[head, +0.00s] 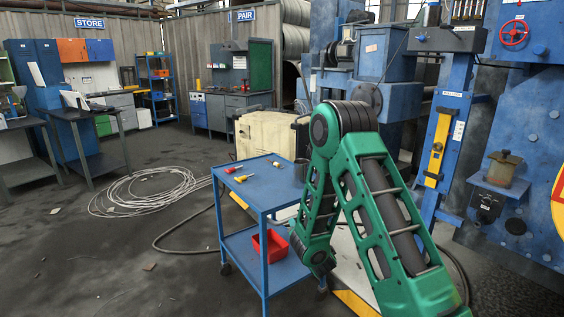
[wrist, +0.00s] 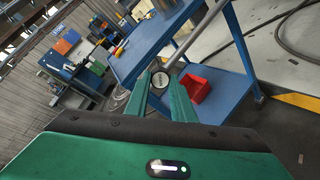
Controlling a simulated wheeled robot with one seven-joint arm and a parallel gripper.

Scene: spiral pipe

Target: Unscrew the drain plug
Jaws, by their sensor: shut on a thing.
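I cannot make out a drain plug for certain in either view.
The blue trolley (head: 270,191) stands left of my arm, with red- and yellow-handled tools (head: 240,179) on top. A red bin (head: 270,245) sits on its lower shelf. Blue machinery (head: 540,130) stands at the right. A cable coil (head: 150,190) and a hose (head: 190,240) lie on the floor.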

